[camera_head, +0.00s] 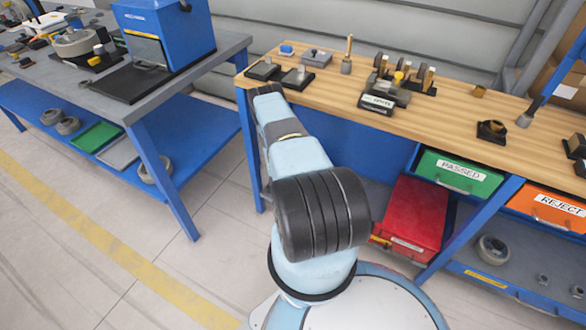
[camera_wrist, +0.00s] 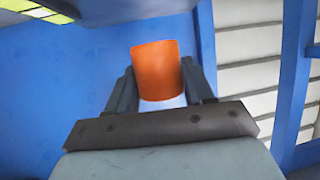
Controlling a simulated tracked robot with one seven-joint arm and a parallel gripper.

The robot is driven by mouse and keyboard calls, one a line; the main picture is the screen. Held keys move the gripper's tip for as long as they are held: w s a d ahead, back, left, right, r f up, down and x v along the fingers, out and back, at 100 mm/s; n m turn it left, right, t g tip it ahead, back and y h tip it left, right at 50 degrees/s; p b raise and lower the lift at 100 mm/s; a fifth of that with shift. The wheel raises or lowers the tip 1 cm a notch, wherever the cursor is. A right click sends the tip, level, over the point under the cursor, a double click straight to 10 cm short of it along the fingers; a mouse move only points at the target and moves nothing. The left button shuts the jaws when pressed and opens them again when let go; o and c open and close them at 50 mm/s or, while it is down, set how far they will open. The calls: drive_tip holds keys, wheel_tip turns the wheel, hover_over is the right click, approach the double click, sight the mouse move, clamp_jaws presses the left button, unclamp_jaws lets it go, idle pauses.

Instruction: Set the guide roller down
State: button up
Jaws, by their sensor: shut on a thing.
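An orange cylinder (camera_wrist: 156,62), which looks like the guide roller, sits between the two dark fingers of my gripper (camera_wrist: 160,82) in the wrist view. My gripper is shut on it, with a finger against each side. The roller's far end is out of sight, and I cannot tell whether it touches anything beyond. A blue surface (camera_wrist: 70,105) lies behind it in the wrist view. In the head view my arm reaches to the left end of the wooden bench (camera_head: 462,128); the gripper and roller are not seen there.
The bench carries dark fixtures (camera_head: 390,92) and small parts. Below it are a green PASSED bin (camera_head: 455,180), an orange REJECT bin (camera_head: 548,208) and a red box (camera_head: 412,218). A blue post (camera_wrist: 296,80) stands right of my gripper. A second blue bench (camera_head: 60,78) is at left.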

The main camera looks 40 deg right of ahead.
drive_tip(key=shift+w+d+f, duration=0.25)
drive_tip(key=shift+w+f, duration=0.1)
drive_tip(key=shift+f, duration=0.2)
drive_tip(key=shift+w+d+f, duration=0.25)
drive_tip(key=shift+w+f, duration=0.1)
drive_tip(key=shift+f, duration=0.15)
drive_tip(key=shift+w+d+f, duration=0.15)
drive_tip(key=shift+f, duration=1.55)
drive_tip(key=o, duration=1.2)
drive_tip(key=shift+f, duration=0.1)
drive_tip(key=v, duration=1.2)
